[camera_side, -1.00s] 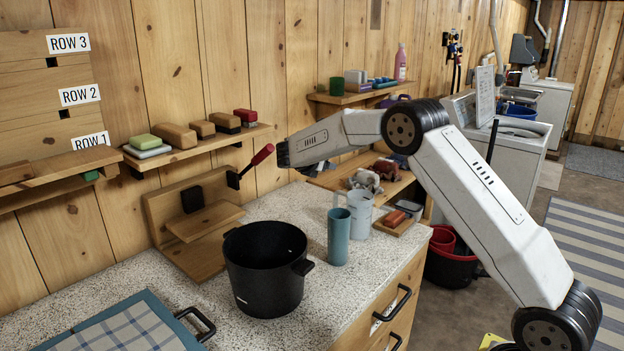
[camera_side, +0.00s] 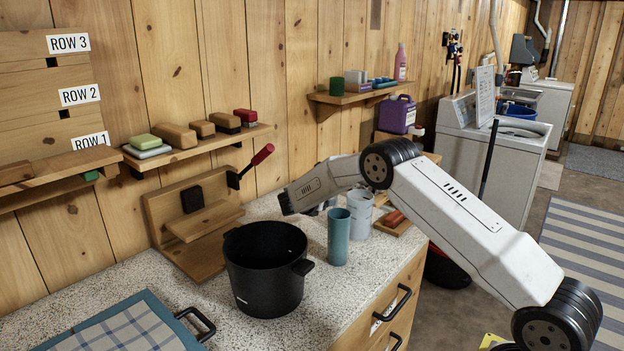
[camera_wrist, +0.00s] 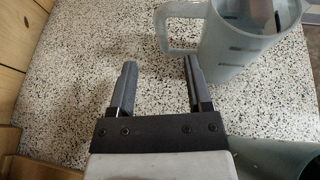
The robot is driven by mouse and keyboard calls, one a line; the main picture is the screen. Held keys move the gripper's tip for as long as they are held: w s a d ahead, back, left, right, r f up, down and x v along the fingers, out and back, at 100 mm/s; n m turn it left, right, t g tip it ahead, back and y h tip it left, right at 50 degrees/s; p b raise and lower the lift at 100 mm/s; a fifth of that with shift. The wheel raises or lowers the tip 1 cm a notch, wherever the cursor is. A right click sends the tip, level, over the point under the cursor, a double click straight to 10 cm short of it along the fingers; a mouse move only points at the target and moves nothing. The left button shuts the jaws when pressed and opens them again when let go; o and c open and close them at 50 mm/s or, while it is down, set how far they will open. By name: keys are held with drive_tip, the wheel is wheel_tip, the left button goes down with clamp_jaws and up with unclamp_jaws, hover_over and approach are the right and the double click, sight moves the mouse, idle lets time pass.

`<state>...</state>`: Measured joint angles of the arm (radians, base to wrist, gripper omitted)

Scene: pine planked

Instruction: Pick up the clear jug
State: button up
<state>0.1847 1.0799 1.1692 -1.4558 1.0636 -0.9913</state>
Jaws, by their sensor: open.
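The clear jug (camera_side: 360,211) stands upright on the speckled counter, behind and right of a teal cup (camera_side: 338,238). In the wrist view the jug (camera_wrist: 243,45) is at the upper right, its handle (camera_wrist: 165,28) facing left. My gripper (camera_wrist: 157,72) is open and empty in the wrist view, its fingers over the counter. The fingertips are apart from the jug, left of and nearer than its body, just short of the handle. In the side view the arm's end hangs left of the jug, and its fingers are mostly hidden.
The teal cup also shows at the lower right of the wrist view (camera_wrist: 275,155), close to my gripper. A black pot (camera_side: 265,270) stands nearer the front. A wooden stand with a red-handled lever (camera_side: 250,166) is at the wall. Speckled counter (camera_wrist: 80,80) is clear left of the jug.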

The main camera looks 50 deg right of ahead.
drive_tip(key=shift+x, duration=3.55)
drive_tip(key=shift+s+r, duration=0.1)
drive_tip(key=shift+c, duration=0.3)
clamp_jaws()
